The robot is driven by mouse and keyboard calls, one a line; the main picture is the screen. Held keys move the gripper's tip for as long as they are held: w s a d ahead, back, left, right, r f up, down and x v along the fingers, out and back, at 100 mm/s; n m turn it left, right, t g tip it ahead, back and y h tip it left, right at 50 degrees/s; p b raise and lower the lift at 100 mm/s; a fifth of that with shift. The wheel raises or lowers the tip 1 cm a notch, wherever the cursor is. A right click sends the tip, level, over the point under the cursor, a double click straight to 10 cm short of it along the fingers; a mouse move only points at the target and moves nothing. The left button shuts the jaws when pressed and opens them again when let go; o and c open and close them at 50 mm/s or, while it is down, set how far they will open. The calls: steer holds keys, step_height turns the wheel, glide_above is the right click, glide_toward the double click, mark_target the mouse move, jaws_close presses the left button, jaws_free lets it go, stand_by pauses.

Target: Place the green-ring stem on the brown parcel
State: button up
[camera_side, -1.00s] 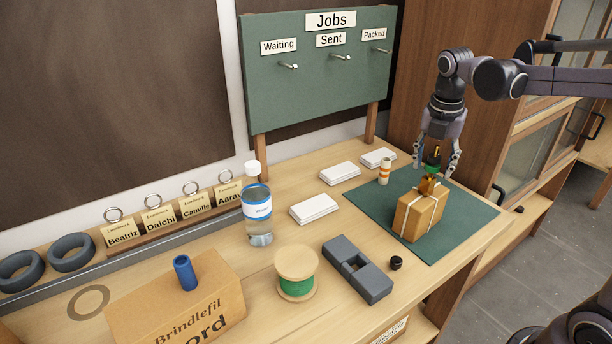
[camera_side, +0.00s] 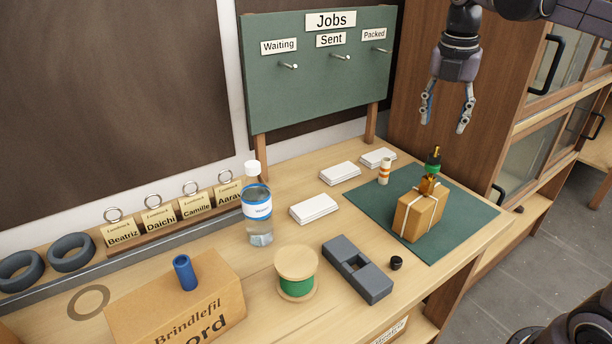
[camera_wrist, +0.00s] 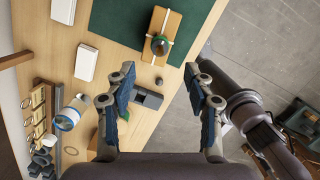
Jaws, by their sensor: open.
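The brown parcel (camera_side: 419,217), tied with white string, sits on the green mat (camera_side: 464,220). The green-ring stem (camera_side: 433,161) stands upright at the parcel's top, with a dark body, a green band and a brass tip. An amber-brown piece (camera_side: 428,185) shows under it. My gripper (camera_side: 446,121) is open and empty, well above the stem and apart from it. In the wrist view the parcel (camera_wrist: 164,22) lies beyond my open fingers (camera_wrist: 166,82), with the stem's round green-and-dark top (camera_wrist: 159,45) over it.
An orange-banded white cylinder (camera_side: 384,171) stands at the mat's back edge. A small black cap (camera_side: 396,262) and a grey slotted block (camera_side: 357,270) lie in front. A bottle (camera_side: 258,216) and a green spool (camera_side: 296,274) stand further left. White stacks (camera_side: 340,173) lie behind.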

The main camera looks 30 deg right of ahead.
steer(key=s+a+f+m+t, duration=0.3)
steer(key=f+m, duration=0.4)
steer(key=m, duration=0.4)
steer(key=s+a+f+m+t+y, duration=0.1)
steer(key=s+a+f+m+t, duration=0.2)
steer(key=m, duration=0.8)
steer(key=s+a+f, duration=0.2)
steer(key=a+f, duration=0.2)
steer(key=f, duration=0.1)
steer(key=shift+s+f+m+y, duration=0.15)
steer(key=shift+f+m+y, duration=0.1)
steer(key=shift+m+y, duration=0.05)
